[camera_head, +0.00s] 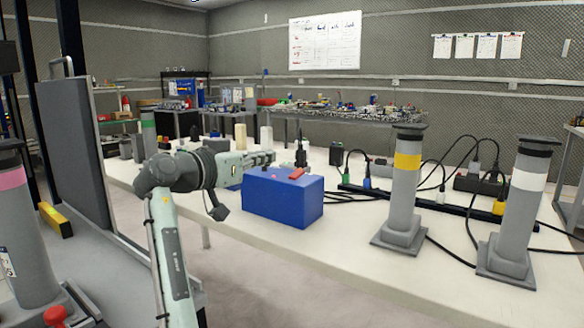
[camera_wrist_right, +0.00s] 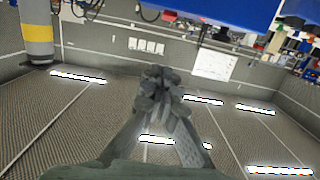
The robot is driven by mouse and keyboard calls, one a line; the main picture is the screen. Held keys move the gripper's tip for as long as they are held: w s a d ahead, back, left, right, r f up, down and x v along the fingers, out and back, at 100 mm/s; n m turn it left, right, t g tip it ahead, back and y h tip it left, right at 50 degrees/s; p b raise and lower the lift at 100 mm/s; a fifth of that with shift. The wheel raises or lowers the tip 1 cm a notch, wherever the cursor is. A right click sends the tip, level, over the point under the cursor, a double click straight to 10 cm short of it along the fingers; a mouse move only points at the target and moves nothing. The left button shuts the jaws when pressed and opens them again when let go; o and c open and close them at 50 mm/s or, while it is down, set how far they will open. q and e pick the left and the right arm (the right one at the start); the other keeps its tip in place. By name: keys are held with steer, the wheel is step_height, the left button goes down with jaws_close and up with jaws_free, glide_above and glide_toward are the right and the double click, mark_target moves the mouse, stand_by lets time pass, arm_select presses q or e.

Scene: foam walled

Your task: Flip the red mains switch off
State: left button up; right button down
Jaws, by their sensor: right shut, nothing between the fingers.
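A blue box (camera_head: 283,200) stands on the white workbench. The red switch (camera_head: 297,173) lies along its top near the right end, and its exact tilt is too small to tell.
Two grey posts, one yellow-banded (camera_head: 405,185) and one white-banded (camera_head: 520,210), stand right of the box. A power strip (camera_head: 420,202) and black cables lie behind them. A grey upright panel (camera_head: 80,150) is at left. The bench (camera_head: 300,250) is clear in front of the box.

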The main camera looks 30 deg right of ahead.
steer(key=p, duration=0.2)
glide_above(294, 176)
steer(key=shift+s+a+f, duration=0.2)
steer(key=shift+a+f, duration=0.15)
steer(key=shift+a, duration=0.05)
arm_select(q)
steer(key=shift+s+d+x, duration=0.15)
steer(key=shift+x, duration=0.95)
steer(key=shift+s+d+x, duration=0.15)
steer(key=shift+d+x, duration=0.05)
steer(key=shift+x, duration=0.9)
arm_select(e)
steer(key=shift+w+d+f, duration=0.1)
steer(key=shift+d+f, duration=0.05)
steer(key=shift+f, duration=0.9)
steer(key=shift+w+d+f, duration=0.1)
steer(key=shift+f, duration=0.95)
arm_select(q)
steer(key=shift+f, duration=0.1)
arm_select(e)
steer(key=shift+d, duration=0.15)
